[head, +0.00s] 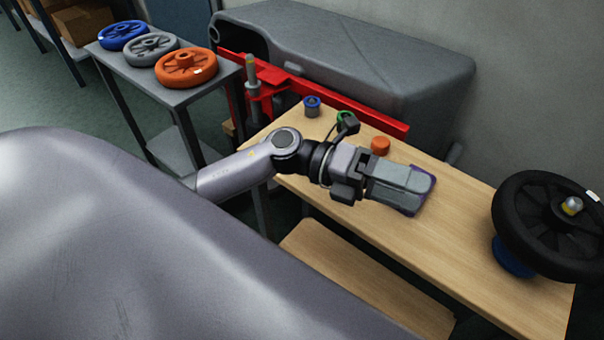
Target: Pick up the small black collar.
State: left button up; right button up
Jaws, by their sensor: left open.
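I cannot make out a small black collar in the head view; the left arm and gripper may hide it. My left gripper (410,187) is open, low over a purple-edged tray or mat (429,178) on the wooden bench. The gripper covers most of that tray, and what lies between the fingers is hidden. My right gripper is not in view.
The wooden bench (460,232) holds a small blue-and-grey cylinder (312,108), a partly hidden green ring, an orange cylinder (380,146) and a large black wheel (530,238) on a blue base. A red frame (350,107) and grey tank (400,70) stand behind. Bench between tray and wheel is clear.

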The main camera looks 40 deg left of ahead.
pick_arm(q)
jog(key=w+a+f+m+g+y+b, duration=0.1)
jog(key=a+f+m+y, duration=0.1)
jog(key=a+f+m+g+y+b, duration=0.1)
jog(key=a+f+m+y, duration=0.1)
jog(key=y, duration=0.1)
jog(key=w+a+f+m+g+y+b, duration=0.1)
jog(key=a+f+m+y, duration=0.2)
jog(key=shift+w+a, duration=0.1)
jog(key=shift+w, duration=0.25)
jog(key=a+y, duration=0.1)
jog(key=a, duration=0.1)
jog(key=w+a+y+b, duration=0.1)
jog(key=a+y, duration=0.1)
jog(key=a, duration=0.1)
jog(key=w+a+y, duration=0.1)
jog(key=a, duration=0.2)
jog(key=shift+w+f+m+t+y+b, duration=0.15)
jog(key=shift+f+m+t+y+b, duration=0.25)
jog(key=w+a+r+y+b, duration=0.15)
jog(key=a+y, duration=0.25)
jog(key=a, duration=0.4)
jog(key=shift+n+t, duration=0.3)
jog(key=shift+t, duration=0.1)
jog(key=f, duration=0.4)
jog(key=w+f, duration=0.1)
jog(key=f, duration=0.1)
jog(key=shift+d+f, duration=0.2)
jog(key=shift+f, duration=0.2)
jog(key=c, duration=1.3)
